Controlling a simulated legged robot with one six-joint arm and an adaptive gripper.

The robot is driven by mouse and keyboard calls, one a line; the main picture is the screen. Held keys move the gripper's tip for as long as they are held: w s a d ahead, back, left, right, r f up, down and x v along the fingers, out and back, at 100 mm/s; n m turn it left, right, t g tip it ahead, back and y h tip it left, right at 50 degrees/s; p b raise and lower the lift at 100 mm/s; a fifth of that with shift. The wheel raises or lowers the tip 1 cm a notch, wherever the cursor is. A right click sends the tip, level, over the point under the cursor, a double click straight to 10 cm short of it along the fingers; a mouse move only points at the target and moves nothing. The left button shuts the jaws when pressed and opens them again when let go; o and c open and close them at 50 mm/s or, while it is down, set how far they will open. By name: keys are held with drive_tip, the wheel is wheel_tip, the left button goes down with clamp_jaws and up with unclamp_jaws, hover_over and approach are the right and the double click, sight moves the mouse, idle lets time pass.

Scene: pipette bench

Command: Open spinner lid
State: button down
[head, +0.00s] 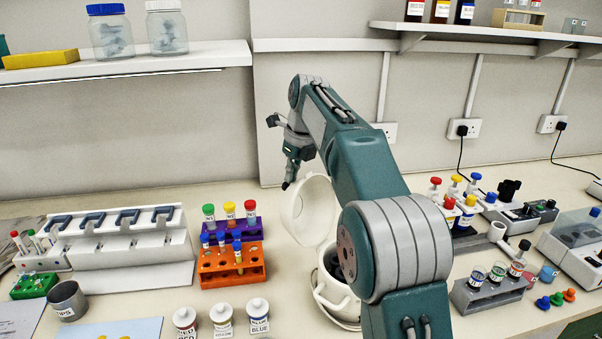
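The spinner (322,294) is a white round-bodied machine on the bench, partly hidden behind my arm. Its round white lid (310,212) stands raised at the back of the body, close to upright, so part of the dark inside shows. My gripper (287,186) points down just beyond the lid's upper left edge. I cannot tell whether it touches the lid. The fingers are small and seen from the side, so their opening is unclear. I see nothing held in them.
An orange tube rack (232,270) and a purple rack (262,233) stand close left of the spinner. Labelled bottles (222,320) stand at the front. A white pipette stand (130,262) is further left. Racks and small devices crowd the right. A wall shelf (130,66) hangs upper left.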

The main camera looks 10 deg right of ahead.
drive_tip(key=shift+w+d+f, duration=0.15)
drive_tip(key=shift+w+f, duration=0.05)
drive_tip(key=shift+w, duration=0.05)
idle(0.4)
